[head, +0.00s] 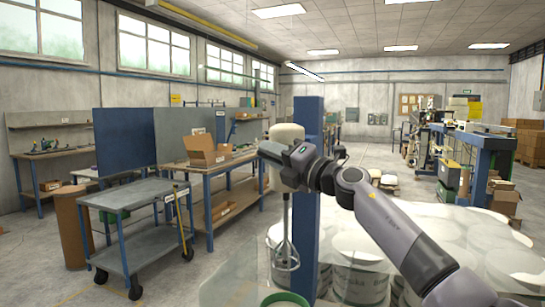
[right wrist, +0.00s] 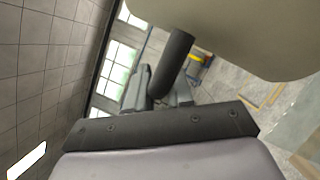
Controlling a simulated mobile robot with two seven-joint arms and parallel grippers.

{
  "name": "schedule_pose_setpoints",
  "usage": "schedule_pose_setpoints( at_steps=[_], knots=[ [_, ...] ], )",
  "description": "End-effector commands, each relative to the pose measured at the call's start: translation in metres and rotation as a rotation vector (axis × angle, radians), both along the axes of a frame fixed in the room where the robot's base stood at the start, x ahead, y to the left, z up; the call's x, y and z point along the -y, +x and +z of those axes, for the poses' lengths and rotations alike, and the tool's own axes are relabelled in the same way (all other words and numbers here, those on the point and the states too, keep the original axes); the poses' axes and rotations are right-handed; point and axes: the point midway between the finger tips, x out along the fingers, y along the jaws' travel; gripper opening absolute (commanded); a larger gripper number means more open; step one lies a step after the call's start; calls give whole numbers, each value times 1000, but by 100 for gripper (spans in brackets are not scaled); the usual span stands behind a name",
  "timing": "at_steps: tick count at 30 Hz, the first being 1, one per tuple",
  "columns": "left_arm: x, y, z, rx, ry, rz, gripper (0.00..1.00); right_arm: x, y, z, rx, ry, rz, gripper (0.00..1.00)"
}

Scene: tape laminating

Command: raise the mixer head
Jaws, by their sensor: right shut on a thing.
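The mixer head (head: 287,131) is a cream, rounded housing in front of a blue upright column (head: 309,112). A wire whisk (head: 286,253) hangs below it on a thin shaft, above a round container (head: 285,299) at the bottom edge. My right gripper (head: 272,154) is at the mixer head, partly covering it. In the right wrist view the cream housing fills the top right, and a dark round handle (right wrist: 174,62) sticks out of it. My right gripper (right wrist: 158,92) is shut on this handle. My left gripper is not in view.
Several wrapped white buckets (head: 358,240) stand right of the column, under my right arm. A blue-grey cart (head: 140,192) and a workbench with an open cardboard box (head: 207,153) stand to the left. Open floor lies between the cart and the mixer.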

Motion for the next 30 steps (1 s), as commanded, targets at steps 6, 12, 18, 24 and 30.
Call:
schedule_pose_setpoints(
  at_steps=[6,12,18,24,30],
  knots=[
    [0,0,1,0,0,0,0,1,-1,8,8,6,-1,0],
    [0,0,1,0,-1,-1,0,2,-1,10,11,9,-2,28],
    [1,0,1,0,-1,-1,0,1,-1,8,8,6,-1,42],
    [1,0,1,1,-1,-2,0,2,-1,6,6,4,-1,42],
    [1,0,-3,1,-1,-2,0,10,-6,3,9,1,-5,42]
  ],
)
